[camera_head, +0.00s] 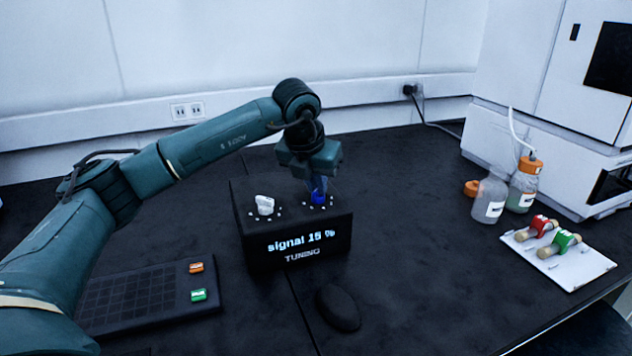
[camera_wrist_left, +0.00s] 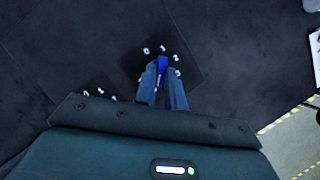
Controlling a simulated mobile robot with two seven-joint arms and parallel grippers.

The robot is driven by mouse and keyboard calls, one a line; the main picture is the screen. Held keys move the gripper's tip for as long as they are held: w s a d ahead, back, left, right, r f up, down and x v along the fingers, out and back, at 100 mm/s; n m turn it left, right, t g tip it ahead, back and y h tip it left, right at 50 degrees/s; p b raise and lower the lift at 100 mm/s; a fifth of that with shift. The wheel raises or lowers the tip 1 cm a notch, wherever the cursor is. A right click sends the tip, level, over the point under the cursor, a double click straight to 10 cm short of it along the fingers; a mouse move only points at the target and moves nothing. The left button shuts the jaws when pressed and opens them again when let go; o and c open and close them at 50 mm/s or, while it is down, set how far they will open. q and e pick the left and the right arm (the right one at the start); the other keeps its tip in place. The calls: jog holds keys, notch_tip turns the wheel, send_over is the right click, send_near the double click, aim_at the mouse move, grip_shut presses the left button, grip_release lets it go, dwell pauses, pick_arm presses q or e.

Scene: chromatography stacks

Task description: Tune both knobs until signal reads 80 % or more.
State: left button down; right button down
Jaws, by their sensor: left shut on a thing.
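The black tuning box (camera_head: 270,256) stands on the dark bench, and its front reads "signal 15 %" above the word TUNING. A white knob (camera_head: 264,204) sits on its top at the left, with white dial marks around it. A blue knob (camera_head: 318,196) sits at the right of the top. My left gripper (camera_head: 317,186) points down over the blue knob and is shut on it. In the left wrist view the blue knob (camera_wrist_left: 161,66) shows between the fingers, with numbered dial marks around it. My right gripper is not in view.
A dark gridded pad (camera_head: 120,300) with an orange and a green block lies at left. A dark mouse-like object (camera_head: 338,307) lies before the box. Bottles (camera_head: 489,197) and a white tray (camera_head: 565,262) with red and green clamped parts stand at right, near a white instrument (camera_head: 540,120).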

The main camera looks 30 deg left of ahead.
pick_arm(q)
jog(key=c, duration=1.5)
grip_release()
jog(key=shift+s+r, duration=0.15)
jog(key=shift+r, duration=0.4)
jog(key=p+v, duration=0.1)
jog(key=v, duration=1.1)
jog(key=shift+s, duration=0.1)
